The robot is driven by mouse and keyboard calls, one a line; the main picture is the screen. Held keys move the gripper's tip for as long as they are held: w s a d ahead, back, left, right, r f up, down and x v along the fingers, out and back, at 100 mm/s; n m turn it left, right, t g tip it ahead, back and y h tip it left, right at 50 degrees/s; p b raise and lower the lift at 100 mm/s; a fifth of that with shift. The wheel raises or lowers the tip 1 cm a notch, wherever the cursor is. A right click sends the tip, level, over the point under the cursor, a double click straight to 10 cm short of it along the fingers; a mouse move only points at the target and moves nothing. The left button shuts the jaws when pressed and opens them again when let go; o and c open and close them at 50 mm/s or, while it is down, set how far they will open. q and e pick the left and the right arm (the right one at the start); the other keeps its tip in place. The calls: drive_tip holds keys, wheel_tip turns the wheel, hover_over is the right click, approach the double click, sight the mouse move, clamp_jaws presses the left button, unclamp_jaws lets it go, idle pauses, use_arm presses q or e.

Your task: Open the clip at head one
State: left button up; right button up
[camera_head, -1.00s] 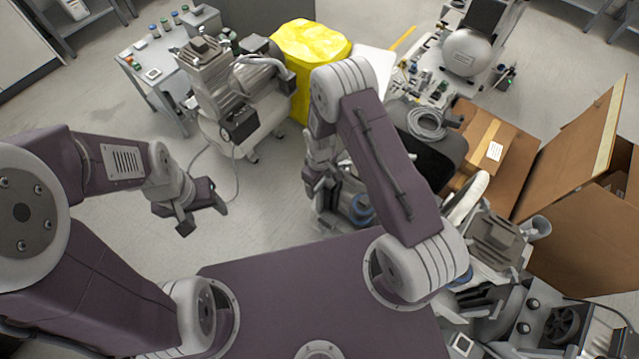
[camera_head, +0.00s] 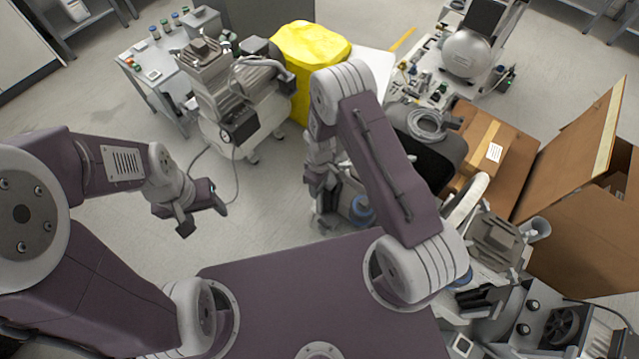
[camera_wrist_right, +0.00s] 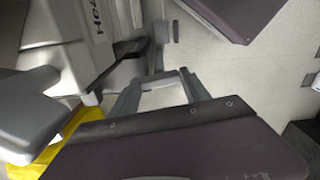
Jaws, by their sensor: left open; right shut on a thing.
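My right gripper (camera_wrist_right: 166,74) is shut on a small light grey part (camera_wrist_right: 162,88), likely the clip, seen between its fingers in the right wrist view. A grey machine body with dark lettering (camera_wrist_right: 95,18) stands close beside it there. In the head view my right arm hides the gripper tips and most of the machine with a blue ring (camera_head: 360,210) below it. Which head this is, and whether the clip is open, I cannot tell. My left gripper (camera_head: 205,210) is open and empty over bare floor.
A compressor (camera_head: 230,105) stands at the upper left, its cable on the floor beside a small table (camera_head: 150,75). A yellow cover (camera_head: 311,45) is behind. Cartons (camera_head: 585,215) and a coiled grey hose (camera_head: 427,122) crowd the right. The floor around my left gripper is clear.

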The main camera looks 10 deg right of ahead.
drive_tip(key=n+p, duration=0.1)
drive_tip(key=n, duration=0.9)
drive_tip(key=shift+n, duration=2.4)
drive_tip(key=o, duration=1.4)
drive_tip(key=shift+p, duration=0.3)
wheel_tip(320, 180, up, 9)
drive_tip(key=shift+r+p, duration=0.1)
drive_tip(key=shift+p, duration=0.5)
